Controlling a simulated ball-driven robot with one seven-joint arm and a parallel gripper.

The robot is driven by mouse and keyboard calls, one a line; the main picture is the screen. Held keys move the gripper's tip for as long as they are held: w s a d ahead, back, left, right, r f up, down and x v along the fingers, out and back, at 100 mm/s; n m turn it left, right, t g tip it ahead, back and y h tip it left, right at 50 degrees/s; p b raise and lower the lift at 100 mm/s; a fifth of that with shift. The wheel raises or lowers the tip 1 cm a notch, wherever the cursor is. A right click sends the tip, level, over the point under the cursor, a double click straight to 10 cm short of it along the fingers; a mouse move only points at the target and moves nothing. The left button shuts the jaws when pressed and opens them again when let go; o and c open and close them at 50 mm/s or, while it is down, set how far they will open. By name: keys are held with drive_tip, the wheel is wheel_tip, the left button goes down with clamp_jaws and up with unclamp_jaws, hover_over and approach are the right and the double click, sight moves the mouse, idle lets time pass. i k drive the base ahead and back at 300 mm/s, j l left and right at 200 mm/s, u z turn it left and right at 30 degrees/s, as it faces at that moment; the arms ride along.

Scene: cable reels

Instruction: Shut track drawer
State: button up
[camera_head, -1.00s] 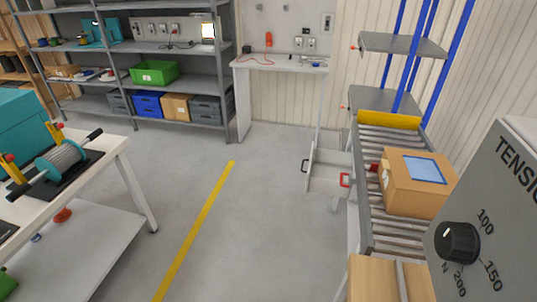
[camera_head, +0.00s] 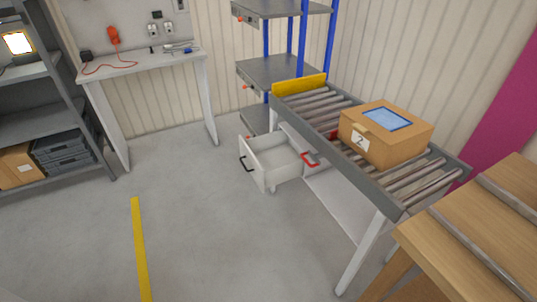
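The track drawer (camera_head: 254,170) is a white, box-like drawer under the left side of the roller track (camera_head: 375,190). It stands pulled out, with its inside showing. A dark handle (camera_head: 243,163) is on its front face, towards the left. A red handle (camera_head: 310,159) sits at the track's edge just right of the drawer; I cannot tell what it is fixed to. My gripper is not in view.
A numbered cardboard box (camera_head: 385,135) rests on the rollers. A yellow stop plate (camera_head: 299,85) closes the track's far end. A wooden bench (camera_head: 480,230) stands at the front right. A white table (camera_head: 140,65) is at the back left. The floor left of the drawer is clear.

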sight(273, 159)
drive_tip(key=u, duration=0.4)
drive_tip(key=i+j+u, duration=0.35)
drive_tip(key=i+u, duration=0.35)
drive_tip(key=i, duration=0.25)
drive_tip(key=i+j+z, duration=0.2)
drive_tip(key=i, duration=0.35)
drive_tip(key=i+j+z, duration=0.1)
drive_tip(key=i+z, duration=0.15)
drive_tip(key=i, duration=0.35)
drive_tip(key=i+j+z, duration=0.4)
drive_tip(key=i+l, duration=0.05)
drive_tip(key=i, duration=0.05)
